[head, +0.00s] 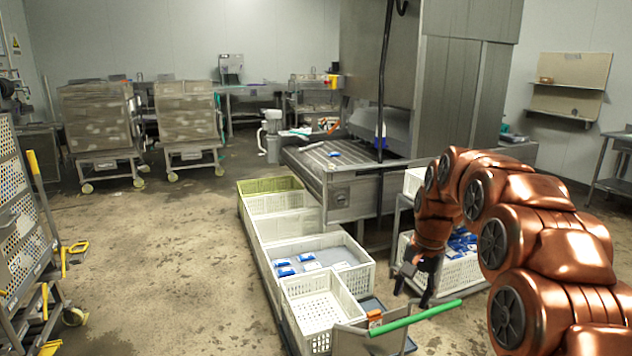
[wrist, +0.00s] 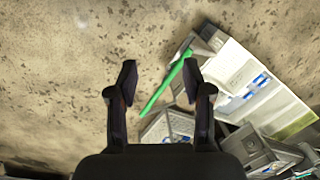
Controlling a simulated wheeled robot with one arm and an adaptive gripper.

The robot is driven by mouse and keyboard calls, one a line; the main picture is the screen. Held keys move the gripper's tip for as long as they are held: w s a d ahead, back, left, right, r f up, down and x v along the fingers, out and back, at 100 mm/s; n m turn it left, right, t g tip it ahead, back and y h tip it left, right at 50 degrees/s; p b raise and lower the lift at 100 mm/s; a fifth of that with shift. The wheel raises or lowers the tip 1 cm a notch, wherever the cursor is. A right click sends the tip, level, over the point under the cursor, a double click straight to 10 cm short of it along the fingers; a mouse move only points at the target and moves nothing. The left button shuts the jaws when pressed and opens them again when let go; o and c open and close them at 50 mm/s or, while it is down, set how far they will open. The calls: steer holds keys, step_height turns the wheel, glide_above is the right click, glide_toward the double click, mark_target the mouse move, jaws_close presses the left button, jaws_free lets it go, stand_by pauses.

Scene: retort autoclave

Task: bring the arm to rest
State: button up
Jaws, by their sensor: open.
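My arm (head: 505,215) is copper-coloured and curves in from the right edge of the head view. My gripper (head: 418,284) hangs fingers down at its end, right of the white crates and above the green handle. In the wrist view my gripper (wrist: 158,85) is open, with its two dark fingers well apart. Nothing is between the fingers; the floor shows beyond them.
White crates (head: 322,318) stand in a row, some holding blue-and-white packs. A cart's green handle (head: 415,318) lies below my gripper. A crate of blue packs (head: 470,273) stands right behind it. The floor (head: 160,260) at left is clear.

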steer(key=s+a+n+p, duration=0.1)
steer(key=s+n, duration=0.1)
steer(key=s, duration=1.1)
steer(key=s+a+r+n+g+h+p, duration=0.1)
steer(key=s+n+p, duration=0.1)
steer(key=s, duration=1.1)
steer(key=s+a+n+g+p, duration=0.1)
steer(key=s+n+p, duration=0.1)
steer(key=s, duration=1.1)
steer(key=shift+s+r+n, duration=0.2)
steer(key=shift+r+n, duration=0.15)
steer(key=shift+n, duration=0.15)
steer(key=shift+c, duration=0.4)
